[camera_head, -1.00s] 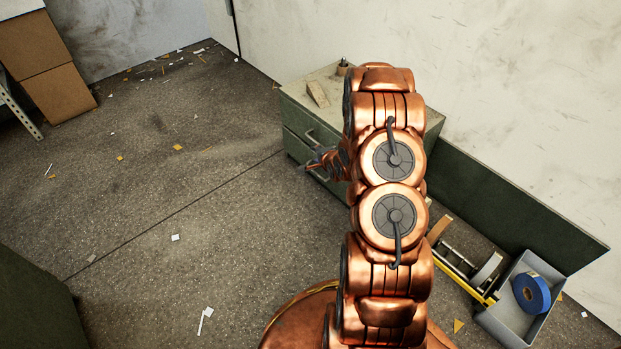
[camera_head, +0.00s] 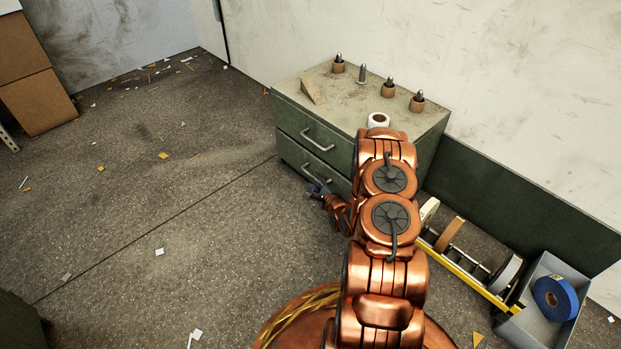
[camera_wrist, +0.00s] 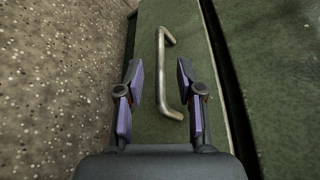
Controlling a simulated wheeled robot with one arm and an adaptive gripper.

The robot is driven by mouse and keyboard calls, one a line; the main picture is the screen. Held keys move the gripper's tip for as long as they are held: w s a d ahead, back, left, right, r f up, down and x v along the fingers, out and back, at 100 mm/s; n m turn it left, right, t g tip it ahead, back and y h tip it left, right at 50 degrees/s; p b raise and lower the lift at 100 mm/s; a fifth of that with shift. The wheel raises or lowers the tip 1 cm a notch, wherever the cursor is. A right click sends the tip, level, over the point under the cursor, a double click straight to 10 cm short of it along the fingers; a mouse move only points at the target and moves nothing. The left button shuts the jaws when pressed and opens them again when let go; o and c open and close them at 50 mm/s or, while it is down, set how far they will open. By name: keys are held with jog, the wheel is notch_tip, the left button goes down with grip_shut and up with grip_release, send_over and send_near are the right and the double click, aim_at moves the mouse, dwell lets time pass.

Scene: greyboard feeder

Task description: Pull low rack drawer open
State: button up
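A low green two-drawer cabinet (camera_head: 432,155) with a pale, dusty top stands against the wall in the head view. Both drawers look shut. The upper drawer (camera_head: 338,151) has a silvery bar handle (camera_head: 318,140). The lower drawer (camera_head: 292,152) has a like handle (camera_head: 316,174), partly behind my gripper (camera_head: 318,188). In the wrist view, my gripper (camera_wrist: 158,88) is open, with its purple-padded fingers apart. A bar handle (camera_wrist: 162,68) on a green drawer front (camera_wrist: 150,22) shows between and beyond the fingers. I cannot tell whether a finger touches it.
On the cabinet top are a wooden wedge (camera_head: 313,91), a white roll (camera_head: 378,120) and several pointed metal pieces. A yellow-framed roll rack (camera_head: 470,275) and a grey bin (camera_head: 518,323) with blue tape (camera_head: 555,298) lie at right. The floor at left is mostly clear, with scraps.

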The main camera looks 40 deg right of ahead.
aim_at(310, 175)
jog(key=shift+b+x, duration=1)
jog(key=shift+x, duration=1.65)
grip_shut()
